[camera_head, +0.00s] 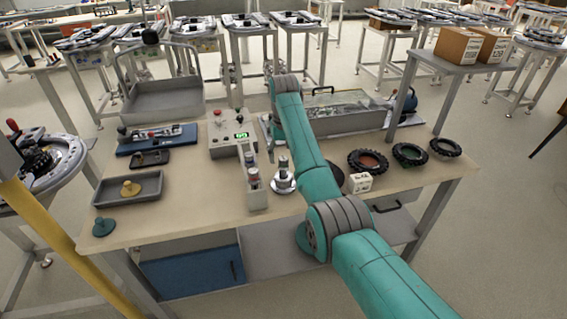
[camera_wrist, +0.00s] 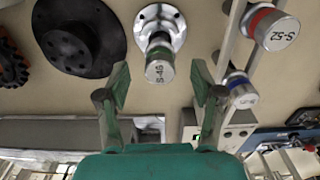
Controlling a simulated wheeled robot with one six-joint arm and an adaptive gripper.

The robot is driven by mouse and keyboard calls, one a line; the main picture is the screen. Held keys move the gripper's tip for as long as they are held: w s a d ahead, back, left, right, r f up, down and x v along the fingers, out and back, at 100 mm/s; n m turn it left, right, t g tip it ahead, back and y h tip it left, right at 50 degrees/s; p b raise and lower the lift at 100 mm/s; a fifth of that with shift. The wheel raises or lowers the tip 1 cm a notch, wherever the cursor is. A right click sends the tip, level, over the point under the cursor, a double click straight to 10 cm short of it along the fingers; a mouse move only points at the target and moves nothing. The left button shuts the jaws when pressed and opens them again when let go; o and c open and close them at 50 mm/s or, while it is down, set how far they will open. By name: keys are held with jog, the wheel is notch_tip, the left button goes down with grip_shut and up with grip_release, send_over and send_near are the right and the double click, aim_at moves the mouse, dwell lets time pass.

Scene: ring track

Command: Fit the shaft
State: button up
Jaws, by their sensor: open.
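A metal shaft with a green ring (camera_wrist: 159,62) stands upright at a round chrome flanged base (camera_wrist: 172,22); how deep it sits I cannot tell. The same shaft (camera_head: 282,163) and base (camera_head: 284,184) show in the head view, left of my arm. My gripper (camera_wrist: 160,82) is open, one finger on each side of the shaft, with gaps to both. In the head view the arm hides most of the gripper. A narrow rack (camera_head: 257,199) beside the base holds a red-ringed shaft (camera_wrist: 270,25) and a blue-ringed shaft (camera_wrist: 240,88).
A black round hub (camera_wrist: 80,35) lies beside the base. A white cube (camera_head: 360,183) and several ring-shaped wheels (camera_head: 367,161) are right of my arm.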

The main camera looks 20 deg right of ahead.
jog(key=shift+r, duration=1.75)
